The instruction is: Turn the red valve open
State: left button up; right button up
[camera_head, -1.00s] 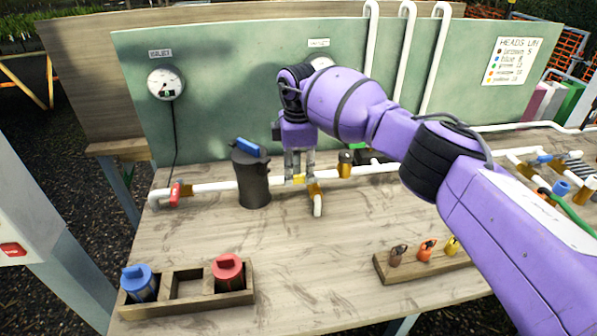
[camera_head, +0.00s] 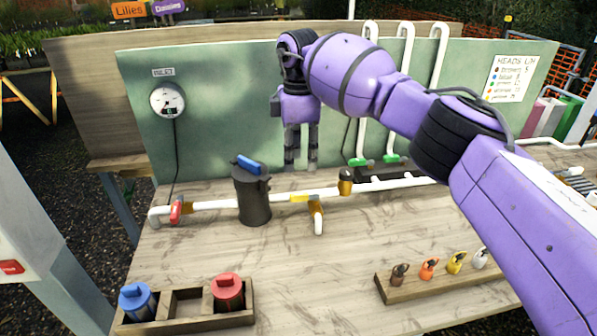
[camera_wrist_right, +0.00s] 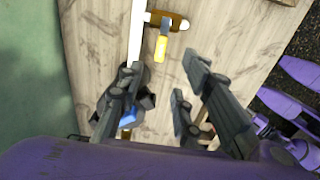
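The red valve handle (camera_head: 176,211) sits near the left end of the white pipe (camera_head: 215,205) and stands across it. A yellow valve handle (camera_head: 303,198) sits further right, at the branch of the pipe, and lies along the pipe. It also shows in the right wrist view (camera_wrist_right: 161,48). My right gripper (camera_head: 301,165) hangs fingers down above the yellow handle, well to the right of the red valve. In the right wrist view its fingers (camera_wrist_right: 165,85) are apart with nothing between them. My left gripper is not in view.
A dark canister with a blue top (camera_head: 252,195) stands between the red valve and my right gripper. A wooden holder (camera_head: 188,316) with blue and red capped pieces lies at the front left. A gauge (camera_head: 168,101) hangs on the green board. The middle foreground is clear.

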aim_at(177, 207)
jog(key=k, duration=1)
